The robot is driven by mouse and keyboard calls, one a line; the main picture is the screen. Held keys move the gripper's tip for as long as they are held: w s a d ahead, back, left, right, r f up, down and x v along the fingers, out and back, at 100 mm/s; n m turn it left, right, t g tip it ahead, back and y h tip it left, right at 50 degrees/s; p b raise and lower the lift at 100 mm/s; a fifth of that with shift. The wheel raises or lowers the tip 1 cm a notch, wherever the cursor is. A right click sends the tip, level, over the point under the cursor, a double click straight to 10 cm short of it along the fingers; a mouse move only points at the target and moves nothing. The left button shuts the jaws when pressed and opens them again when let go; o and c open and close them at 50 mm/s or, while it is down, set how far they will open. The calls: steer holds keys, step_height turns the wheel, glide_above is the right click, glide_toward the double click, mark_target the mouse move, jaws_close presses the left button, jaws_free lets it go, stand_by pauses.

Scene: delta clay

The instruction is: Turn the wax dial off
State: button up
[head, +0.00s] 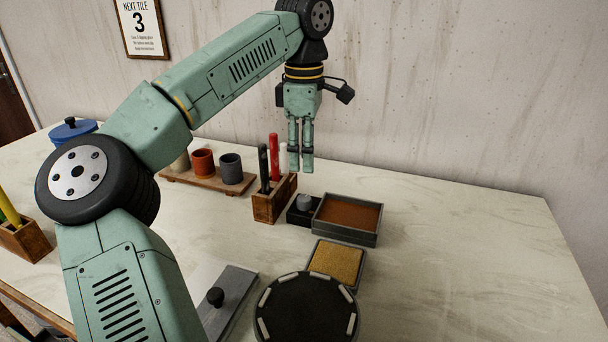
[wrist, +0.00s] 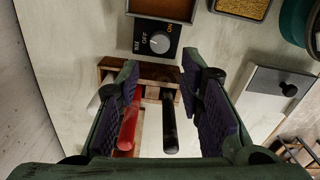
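The wax dial (wrist: 160,42) is a grey round knob on a black box marked WAX, with OFF and ON labels beside it. I cannot clearly tell which label its pointer faces. In the head view the dial (head: 303,202) sits on its small black box, between the wooden tool holder and the brown wax tray. My gripper (head: 301,168) points down above the table, behind and above the holder and dial box.
The wooden holder (head: 267,207) has upright red and black tools close to the gripper. The brown wax tray (head: 347,237) adjoins the dial box. A yellow-filled tray (head: 338,258), a round dark plate (head: 305,305) and cups on a board (head: 240,188) stand nearby. The table's right side is clear.

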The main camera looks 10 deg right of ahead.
step_height(320, 180, up, 2)
stand_by(0.4)
